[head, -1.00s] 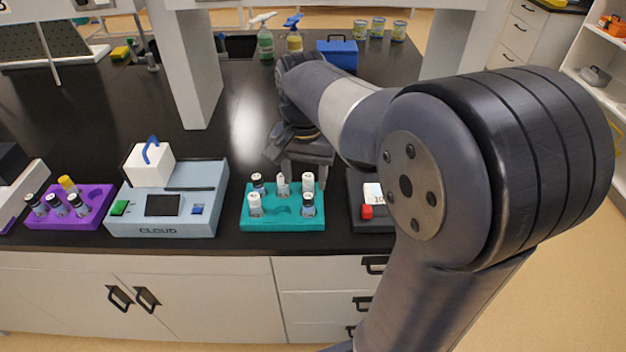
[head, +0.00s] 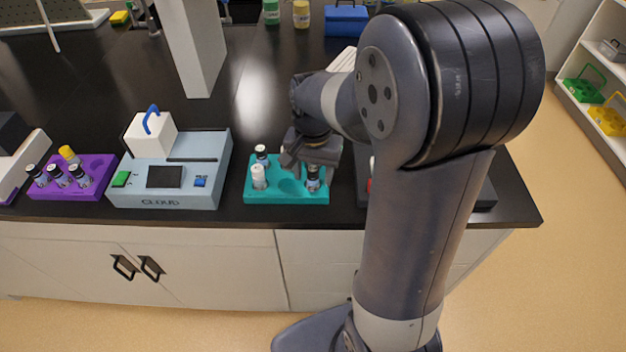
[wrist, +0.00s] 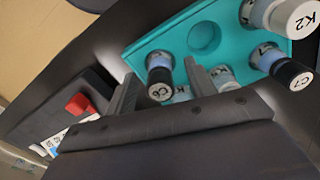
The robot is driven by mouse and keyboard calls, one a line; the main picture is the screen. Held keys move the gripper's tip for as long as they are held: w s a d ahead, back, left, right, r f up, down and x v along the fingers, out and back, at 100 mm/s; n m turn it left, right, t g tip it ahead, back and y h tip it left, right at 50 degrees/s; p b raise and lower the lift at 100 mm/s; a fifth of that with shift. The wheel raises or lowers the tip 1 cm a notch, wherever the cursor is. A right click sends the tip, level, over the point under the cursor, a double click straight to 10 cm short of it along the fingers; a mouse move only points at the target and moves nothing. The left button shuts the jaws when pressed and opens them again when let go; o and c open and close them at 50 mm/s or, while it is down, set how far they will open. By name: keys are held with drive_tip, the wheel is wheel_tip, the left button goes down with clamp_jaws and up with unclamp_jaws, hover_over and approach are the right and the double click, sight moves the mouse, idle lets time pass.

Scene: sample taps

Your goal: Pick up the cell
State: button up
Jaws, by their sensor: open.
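The teal rack (head: 285,198) on the black bench holds several capped vials, the likely cells. My gripper (head: 314,160) is over its right end, just above the front-right vial (head: 313,179). In the wrist view my gripper (wrist: 162,82) is open, with the black-capped vial marked C6 (wrist: 160,77) between its fingertips; I cannot tell whether they touch it. A black-capped vial marked C7 (wrist: 288,72) and a white-capped one marked K2 (wrist: 293,14) stand further right. Two other vials are partly hidden by my right finger. One round hole (wrist: 204,38) is empty.
A dark device with a red button (wrist: 78,104) stands close to the right of the rack in the head view. Left are the light-blue CLOUD instrument (head: 190,190) and a purple rack (head: 95,188) with vials. The bench behind is mostly clear.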

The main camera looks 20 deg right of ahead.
drive_tip(key=shift+f, duration=0.45)
drive_tip(key=shift+c, duration=0.2)
drive_tip(key=c, duration=0.9)
drive_tip(key=shift+o, duration=0.2)
